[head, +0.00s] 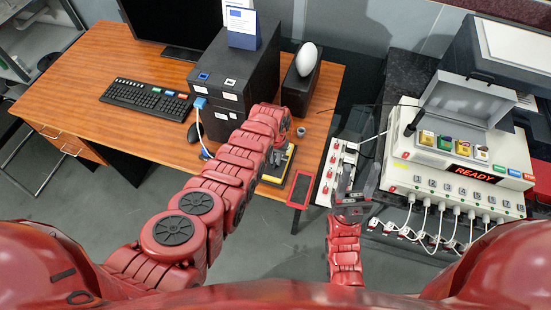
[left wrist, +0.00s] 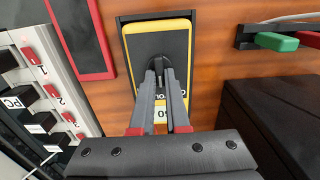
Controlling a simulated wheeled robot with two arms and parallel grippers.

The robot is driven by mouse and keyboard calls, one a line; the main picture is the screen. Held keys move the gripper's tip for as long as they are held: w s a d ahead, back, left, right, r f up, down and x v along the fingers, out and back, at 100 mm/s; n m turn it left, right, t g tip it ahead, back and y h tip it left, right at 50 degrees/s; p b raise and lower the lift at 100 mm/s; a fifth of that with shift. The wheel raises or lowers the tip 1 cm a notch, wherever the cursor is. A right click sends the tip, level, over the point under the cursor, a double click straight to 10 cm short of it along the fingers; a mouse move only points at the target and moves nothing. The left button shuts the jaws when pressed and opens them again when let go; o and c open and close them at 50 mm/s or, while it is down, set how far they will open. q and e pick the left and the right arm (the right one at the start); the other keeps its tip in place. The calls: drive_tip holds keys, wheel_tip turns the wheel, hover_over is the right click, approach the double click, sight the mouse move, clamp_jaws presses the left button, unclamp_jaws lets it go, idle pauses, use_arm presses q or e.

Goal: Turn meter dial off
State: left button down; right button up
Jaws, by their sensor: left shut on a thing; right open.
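The meter (left wrist: 183,38) is a yellow-edged box with a dark face, lying on the wooden desk. Its round black dial (left wrist: 158,48) shows just beyond my left fingertips. My left gripper (left wrist: 162,74) is shut on the dial, and its fingers cover part of the dial and the label below. The dial's pointer setting cannot be read. In the head view the meter (head: 288,168) is partly hidden by my left arm. My right gripper (head: 353,190) is open and empty, beside the power strip and away from the meter.
A red-framed dark tray (head: 300,188) lies beside the meter at the desk edge. A power strip (head: 335,172) with red switches stands to its right. Green and red clips (left wrist: 278,42) are near the meter. A dark box (head: 298,92) with a white oval object stands behind.

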use_arm(q)
drive_tip(key=shift+n, duration=0.4)
drive_tip(key=n+b, duration=0.1)
drive_tip(key=n, duration=0.2)
drive_tip(key=shift+a+f+n, duration=0.1)
drive_tip(key=shift+n, duration=0.2)
drive_tip(key=n+b, duration=0.1)
drive_tip(key=n, duration=0.1)
drive_tip(key=shift+n+b, duration=0.35)
drive_tip(key=shift+n, duration=0.05)
drive_tip(key=shift+a+n+b, duration=0.15)
drive_tip(key=shift+n+b, duration=0.25)
drive_tip(key=shift+n, duration=0.4)
drive_tip(key=c, duration=0.9)
unclamp_jaws()
drive_tip(key=shift+r, duration=0.2)
